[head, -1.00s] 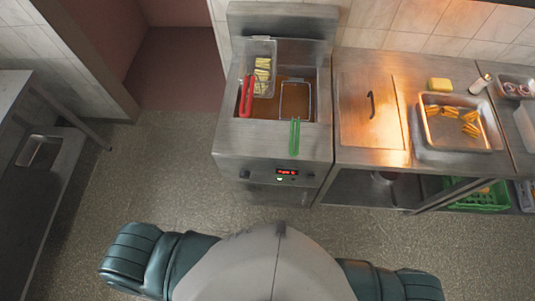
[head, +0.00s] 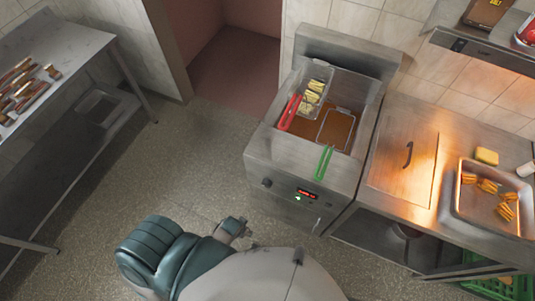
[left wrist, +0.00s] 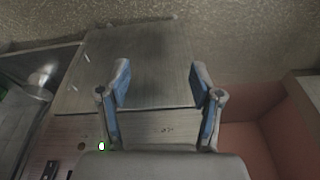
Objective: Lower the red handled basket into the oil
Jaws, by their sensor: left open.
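The red-handled basket (head: 314,88) holds pale fries at the back left of the fryer. It appears higher than the green-handled basket, with its red handle (head: 290,113) pointing toward the front. Brown oil (head: 306,130) shows in the vat below and beside it. The green-handled basket (head: 336,128) is to its right, apparently down at the oil. My left gripper (head: 240,228) is low in front of the fryer, well away from the red handle. In the left wrist view its two blue-padded fingers (left wrist: 160,80) are apart with nothing between them. My right gripper is out of view.
The fryer's front panel (head: 306,193) has a red display. Right of it is a steel counter with a closed lid (head: 404,165) and a tray (head: 480,212) of fried pieces. A steel table (head: 50,65) stands at the left. The floor (head: 190,160) between is clear.

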